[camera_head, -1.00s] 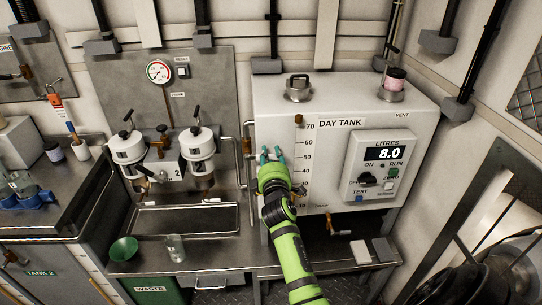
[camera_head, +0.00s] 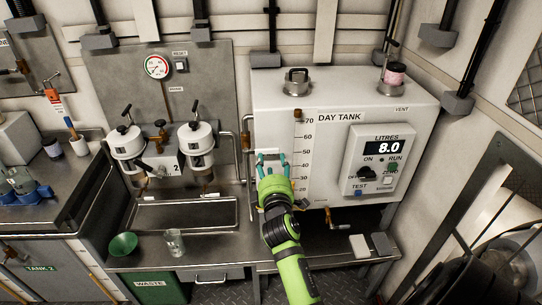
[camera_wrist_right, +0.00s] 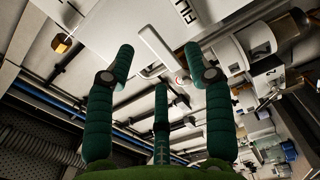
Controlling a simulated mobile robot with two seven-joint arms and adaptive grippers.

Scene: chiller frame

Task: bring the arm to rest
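My right arm comes up from the bottom of the head view, bright green with dark joints. Its gripper (camera_head: 271,160) is in front of the lower left part of the white day tank (camera_head: 278,115), beside the printed scale. In the right wrist view the green fingers of the right gripper (camera_wrist_right: 160,75) stand spread apart with nothing between them. My left gripper and left arm are not in the head view.
The tank's panel (camera_head: 375,165) reads 8.0 litres. Two white filter housings (camera_head: 195,146) stand left of the tank. A green funnel (camera_head: 123,244) and a glass beaker (camera_head: 175,243) stand on the steel bench.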

